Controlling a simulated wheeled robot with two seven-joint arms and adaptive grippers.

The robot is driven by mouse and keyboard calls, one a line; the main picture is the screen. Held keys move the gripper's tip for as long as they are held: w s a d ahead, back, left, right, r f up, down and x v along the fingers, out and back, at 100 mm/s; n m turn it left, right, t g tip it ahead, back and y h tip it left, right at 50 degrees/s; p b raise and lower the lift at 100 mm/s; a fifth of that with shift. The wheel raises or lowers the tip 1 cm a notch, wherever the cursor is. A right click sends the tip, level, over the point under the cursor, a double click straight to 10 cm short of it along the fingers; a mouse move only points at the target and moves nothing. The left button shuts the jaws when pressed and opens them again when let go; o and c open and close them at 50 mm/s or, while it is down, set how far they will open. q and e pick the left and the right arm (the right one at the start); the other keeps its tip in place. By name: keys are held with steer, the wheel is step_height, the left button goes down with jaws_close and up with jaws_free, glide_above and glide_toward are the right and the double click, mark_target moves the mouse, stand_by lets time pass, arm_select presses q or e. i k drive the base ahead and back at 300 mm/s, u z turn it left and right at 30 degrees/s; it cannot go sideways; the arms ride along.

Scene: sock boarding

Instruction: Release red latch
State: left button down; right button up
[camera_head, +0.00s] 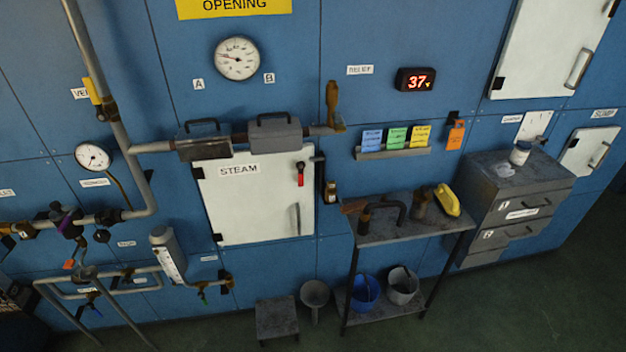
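The red latch (300,181) hangs at the upper right part of the white STEAM door (245,205). Its red lower part points down below a dark mount. The door looks closed, flush in the blue panel wall, with a grey handle (295,219) below the latch. Hinge-like dark pieces show on its left edge. Neither of my grippers is in view.
A pipe with two grey boxes (275,134) runs above the door. A small table (400,226) with tools stands to its right, with buckets (403,285) on its lower shelf. A low stool (277,317) and a funnel (315,294) stand below. Floor at the right is clear.

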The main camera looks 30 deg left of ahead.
mark_target(300, 166)
steer(key=i, duration=0.85)
steer(key=u, duration=0.95)
